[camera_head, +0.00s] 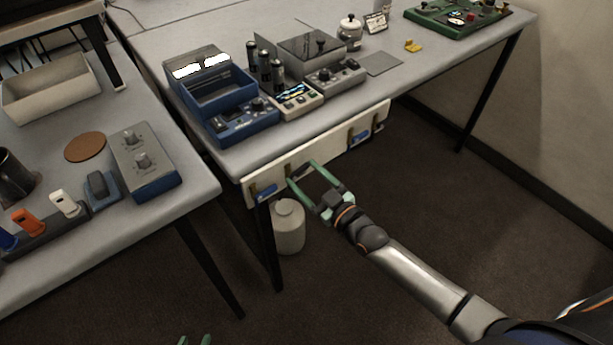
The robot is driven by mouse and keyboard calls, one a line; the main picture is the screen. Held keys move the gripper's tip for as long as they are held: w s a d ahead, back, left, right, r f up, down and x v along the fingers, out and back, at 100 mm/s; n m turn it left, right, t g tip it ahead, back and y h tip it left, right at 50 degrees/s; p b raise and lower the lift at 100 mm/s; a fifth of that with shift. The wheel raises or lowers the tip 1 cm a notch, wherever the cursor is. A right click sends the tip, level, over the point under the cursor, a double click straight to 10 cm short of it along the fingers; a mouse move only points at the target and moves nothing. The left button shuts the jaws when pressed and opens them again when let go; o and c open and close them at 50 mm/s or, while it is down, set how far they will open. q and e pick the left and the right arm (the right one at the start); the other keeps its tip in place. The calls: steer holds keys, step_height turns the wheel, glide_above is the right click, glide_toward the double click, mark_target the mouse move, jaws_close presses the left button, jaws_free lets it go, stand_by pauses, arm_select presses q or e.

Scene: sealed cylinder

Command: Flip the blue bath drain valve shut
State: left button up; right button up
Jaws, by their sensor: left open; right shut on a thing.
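A long cream panel (327,158) runs along the front edge of the far table. It carries a blue valve handle (266,192) at its left end and another blue handle (360,138) towards its right end. I cannot read which is the bath drain valve. My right gripper (302,174) is at the panel between these two, its green fingers around a dark fitting (300,171) there; the fingers partly hide it.
A white jug (289,226) stands under the panel by a black table leg (270,240). A blue-grey box with knobs (146,160) sits on the near-left table. Above the panel are a blue toolbox (215,95) and instruments.

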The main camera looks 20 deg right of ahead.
steer(key=c, duration=0.7)
steer(key=shift+d+f+m, duration=0.1)
steer(key=shift+f+m, duration=0.05)
steer(key=shift+m, duration=0.6)
steer(key=shift+f+m, duration=0.15)
steer(key=shift+m, duration=0.6)
steer(key=o, duration=1.3)
steer(key=v, duration=1.2)
steer(key=shift+s, duration=0.25)
steer(key=s+a+f+m+g+h+p, duration=0.1)
steer(key=s+a+f+g+h+p, duration=0.2)
steer(key=s+f+g, duration=0.4)
steer(key=s+f+h, duration=0.1)
steer(key=s+f, duration=0.2)
steer(key=s, duration=0.2)
steer(key=shift+s+a+f+m+g, duration=0.2)
steer(key=shift+s+f+m+g, duration=0.1)
steer(key=shift+s+m+g, duration=0.1)
